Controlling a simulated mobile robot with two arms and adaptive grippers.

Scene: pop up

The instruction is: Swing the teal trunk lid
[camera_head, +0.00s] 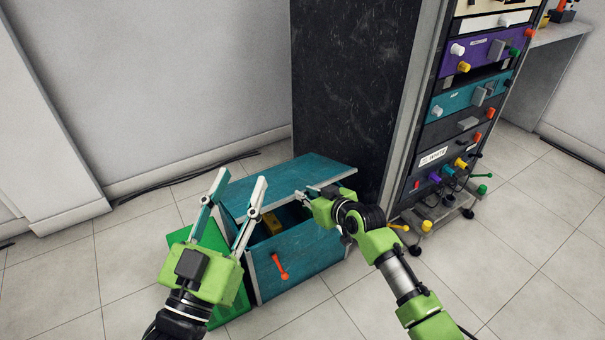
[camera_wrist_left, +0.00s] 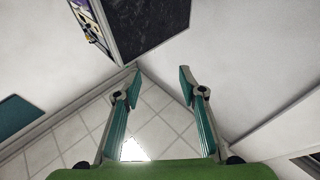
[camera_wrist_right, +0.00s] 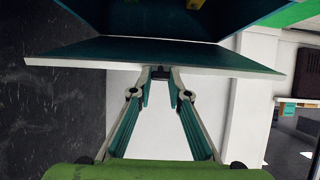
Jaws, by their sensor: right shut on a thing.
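The teal trunk (camera_head: 300,265) stands on the tiled floor in the head view, with an orange handle (camera_head: 280,266) on its front. Its teal lid (camera_head: 300,180) is partly raised, and a yellow thing (camera_head: 272,222) shows inside. My right gripper (camera_head: 302,192) is shut on the lid's pale front edge. In the right wrist view, the fingertips (camera_wrist_right: 160,74) meet at the edge of the lid (camera_wrist_right: 150,54), with the trunk's inside beyond. My left gripper (camera_head: 240,180) is open and empty, left of the trunk with its fingers pointing up. In the left wrist view, its fingertips (camera_wrist_left: 160,75) are wide apart.
A black rack (camera_head: 450,130) with several colored modules stands right behind the trunk. A green flat thing (camera_head: 205,245) lies beside the trunk's left side. A wall is behind, with cables along its foot. Tiled floor is free at the front and right.

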